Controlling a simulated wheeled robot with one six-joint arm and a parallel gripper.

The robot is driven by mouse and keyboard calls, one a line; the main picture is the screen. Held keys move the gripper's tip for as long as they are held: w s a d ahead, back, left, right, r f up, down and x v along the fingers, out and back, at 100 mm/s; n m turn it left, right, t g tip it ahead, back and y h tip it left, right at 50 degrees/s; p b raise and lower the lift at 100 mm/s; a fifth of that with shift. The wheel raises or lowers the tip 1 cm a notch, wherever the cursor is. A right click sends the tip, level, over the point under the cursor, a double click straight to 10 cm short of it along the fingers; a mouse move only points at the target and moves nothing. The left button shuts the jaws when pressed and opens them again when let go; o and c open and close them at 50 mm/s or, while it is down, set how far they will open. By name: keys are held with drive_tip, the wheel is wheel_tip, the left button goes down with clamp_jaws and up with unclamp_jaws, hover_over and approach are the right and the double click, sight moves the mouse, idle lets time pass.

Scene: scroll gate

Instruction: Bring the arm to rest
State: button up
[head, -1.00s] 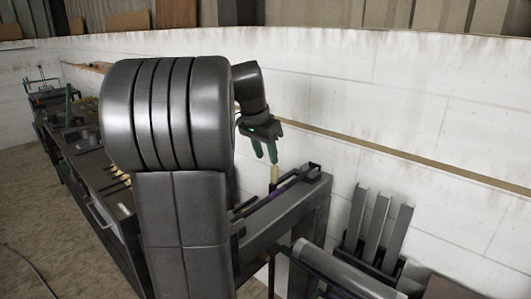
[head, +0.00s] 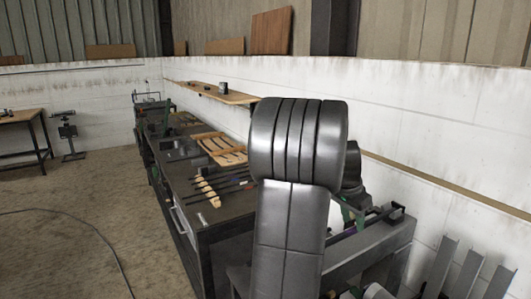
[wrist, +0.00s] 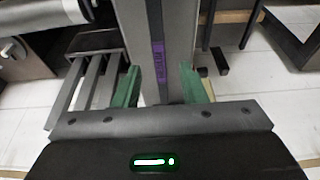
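My arm stands large and dark in the middle of the head view, with its upper link upright. My gripper (head: 345,212) shows only partly there, behind that link, with a bit of green finger visible. In the wrist view my gripper (wrist: 161,80) has two green fingers spread apart. No object is held between them.
A long dark workbench (head: 215,215) with tools and a wooden rack (head: 222,148) stands left of my arm. A grey machine frame (head: 375,243) is close at right, by the white wall (head: 440,150). The floor at left (head: 80,215) is open, crossed by a cable.

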drive_tip(key=shift+x, duration=1)
drive_tip(key=shift+r, duration=0.1)
